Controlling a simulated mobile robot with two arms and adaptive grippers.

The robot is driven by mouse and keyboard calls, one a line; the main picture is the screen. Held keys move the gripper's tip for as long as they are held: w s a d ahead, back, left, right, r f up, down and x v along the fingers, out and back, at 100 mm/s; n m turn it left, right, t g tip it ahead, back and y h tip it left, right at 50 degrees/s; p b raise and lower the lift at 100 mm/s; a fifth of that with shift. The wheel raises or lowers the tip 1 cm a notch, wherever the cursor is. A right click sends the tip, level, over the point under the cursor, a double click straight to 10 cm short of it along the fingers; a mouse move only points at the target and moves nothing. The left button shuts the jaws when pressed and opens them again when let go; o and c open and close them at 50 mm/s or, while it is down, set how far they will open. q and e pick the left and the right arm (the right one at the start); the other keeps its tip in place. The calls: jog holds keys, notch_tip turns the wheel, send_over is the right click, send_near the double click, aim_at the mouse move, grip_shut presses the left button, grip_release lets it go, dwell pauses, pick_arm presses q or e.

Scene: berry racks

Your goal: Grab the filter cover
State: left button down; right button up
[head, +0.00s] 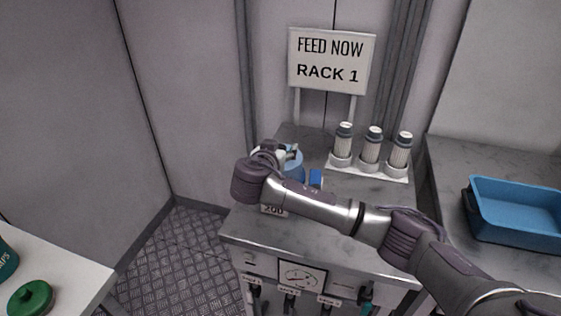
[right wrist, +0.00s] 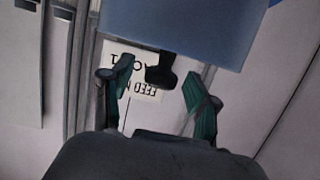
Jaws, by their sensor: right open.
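A blue rounded body (head: 297,168), which looks like the filter housing with its cover, stands on the grey counter, largely hidden behind my right arm. I cannot tell the cover apart from the body. My right gripper (head: 288,151) is at its top left in the head view, partly hidden by my own wrist. In the right wrist view the right gripper (right wrist: 158,76) is open, its green-padded fingers apart. A large blue surface (right wrist: 185,25) fills the top there, with a dark knob-like part between the fingertips. I cannot tell whether the fingers touch anything. My left gripper is not in view.
Three filter cartridges (head: 371,146) stand in a white holder behind. A "FEED NOW RACK 1" sign (head: 331,60) rises at the back. A blue bin (head: 517,211) is at right. A green lid (head: 31,298) lies on the white table at lower left. The counter front has a gauge (head: 300,276).

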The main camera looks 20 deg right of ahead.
jog(key=shift+w+d+f, duration=0.1)
jog(key=shift+w+d, duration=0.05)
jog(key=shift+w, duration=0.05)
grip_shut()
dwell(0.5)
